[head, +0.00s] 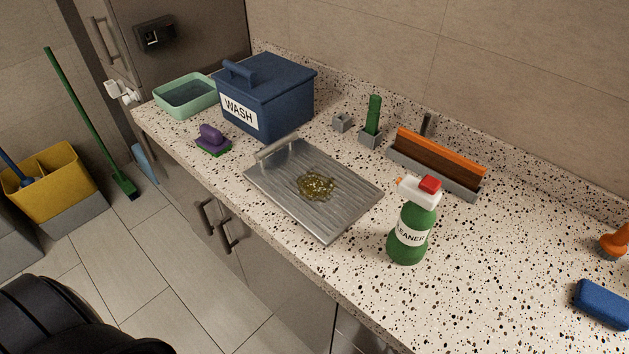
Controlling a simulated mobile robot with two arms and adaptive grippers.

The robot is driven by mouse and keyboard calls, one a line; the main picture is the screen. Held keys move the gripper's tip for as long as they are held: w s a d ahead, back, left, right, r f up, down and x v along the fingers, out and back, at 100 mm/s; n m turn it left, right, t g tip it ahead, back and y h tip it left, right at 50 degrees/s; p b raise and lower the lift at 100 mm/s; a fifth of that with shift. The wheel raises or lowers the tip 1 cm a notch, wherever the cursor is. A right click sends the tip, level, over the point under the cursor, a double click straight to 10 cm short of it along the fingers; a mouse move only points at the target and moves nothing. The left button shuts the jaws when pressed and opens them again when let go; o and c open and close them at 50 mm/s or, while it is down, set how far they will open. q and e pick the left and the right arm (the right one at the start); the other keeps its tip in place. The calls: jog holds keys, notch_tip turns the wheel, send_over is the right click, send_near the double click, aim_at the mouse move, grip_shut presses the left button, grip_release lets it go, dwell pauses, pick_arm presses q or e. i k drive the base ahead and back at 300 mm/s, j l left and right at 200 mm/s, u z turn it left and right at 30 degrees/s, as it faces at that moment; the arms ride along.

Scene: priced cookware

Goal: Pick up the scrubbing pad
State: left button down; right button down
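A scrubbing pad with a purple handle and a green underside (212,141) sits on the speckled counter (480,270), near its front edge at the left. It lies in front of the blue WASH bin and to the left of the ribbed metal tray, apart from both. Nothing is holding it. A blue sponge-like block (602,303) lies at the far right of the counter. Neither of my grippers can be made out in the head view.
The metal tray (345,215) carries a yellow-brown patch. Around it stand the WASH bin (290,100), a green tub (168,104), a green cleaner bottle (406,252) and an orange-topped brush holder (455,184). A yellow bucket (60,200) and green broom (85,125) are left.

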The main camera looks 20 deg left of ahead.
aim_at(211, 140)
jog(key=u, duration=1.45)
